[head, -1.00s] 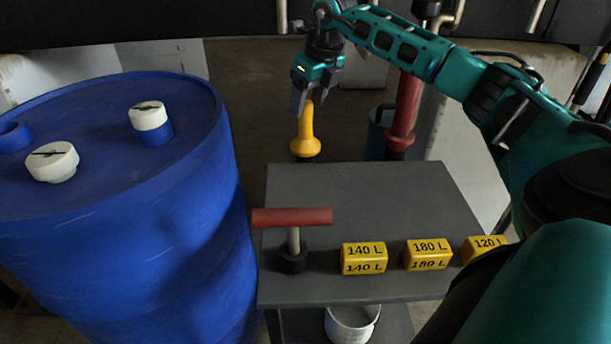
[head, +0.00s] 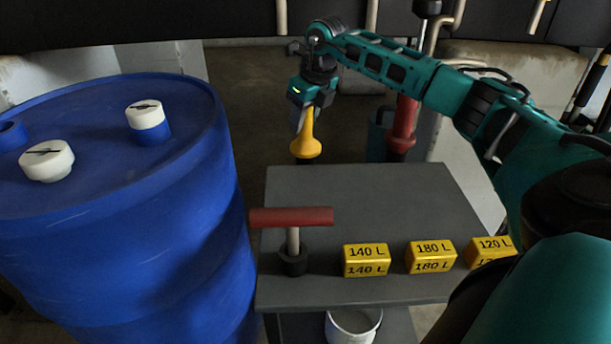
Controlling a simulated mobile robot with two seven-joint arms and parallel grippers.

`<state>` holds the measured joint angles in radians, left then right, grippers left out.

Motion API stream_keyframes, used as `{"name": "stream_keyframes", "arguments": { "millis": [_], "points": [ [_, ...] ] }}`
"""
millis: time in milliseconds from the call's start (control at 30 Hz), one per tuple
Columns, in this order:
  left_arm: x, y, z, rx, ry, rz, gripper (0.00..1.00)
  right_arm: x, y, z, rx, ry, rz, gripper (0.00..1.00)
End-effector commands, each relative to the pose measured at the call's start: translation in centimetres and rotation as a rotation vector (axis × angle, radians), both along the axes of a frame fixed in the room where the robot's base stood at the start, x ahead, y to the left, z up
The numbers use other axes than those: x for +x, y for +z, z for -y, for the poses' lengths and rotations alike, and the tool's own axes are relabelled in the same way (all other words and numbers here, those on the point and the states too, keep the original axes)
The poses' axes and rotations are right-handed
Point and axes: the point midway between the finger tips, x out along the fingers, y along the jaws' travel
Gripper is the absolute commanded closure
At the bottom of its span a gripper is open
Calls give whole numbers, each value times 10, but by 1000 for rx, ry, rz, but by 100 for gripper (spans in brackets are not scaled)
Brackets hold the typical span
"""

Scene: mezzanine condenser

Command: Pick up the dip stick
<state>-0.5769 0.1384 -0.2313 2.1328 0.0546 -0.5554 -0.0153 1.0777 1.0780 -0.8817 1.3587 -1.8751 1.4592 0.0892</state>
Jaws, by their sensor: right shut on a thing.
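A yellow flared handle (head: 305,148), which looks like the top of the dip stick, stands upright beyond the grey table's far edge. Its lower part is hidden behind the table. My right gripper (head: 302,116) comes down on it from above and is shut on the handle's upper part, partly covering it. My left gripper is not in view.
A blue drum (head: 120,230) with white caps stands at left. The grey table (head: 370,200) holds a red T-handle (head: 291,217) and yellow 140 L (head: 366,261), 180 L (head: 430,257) and 120 L (head: 488,252) blocks. A red post (head: 403,125) stands behind, right of my gripper.

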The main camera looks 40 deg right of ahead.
Motion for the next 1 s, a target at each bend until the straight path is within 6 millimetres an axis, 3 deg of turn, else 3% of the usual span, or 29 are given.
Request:
{"name": "stream_keyframes", "arguments": {
  "millis": [233,733,1000],
  "points": [
    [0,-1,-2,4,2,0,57,0,0,0,0,0,0,99],
    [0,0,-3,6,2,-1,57,0,4,0,0,0,2,100],
    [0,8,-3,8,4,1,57,1,37,0,0,0,5,100]
  ]
}}
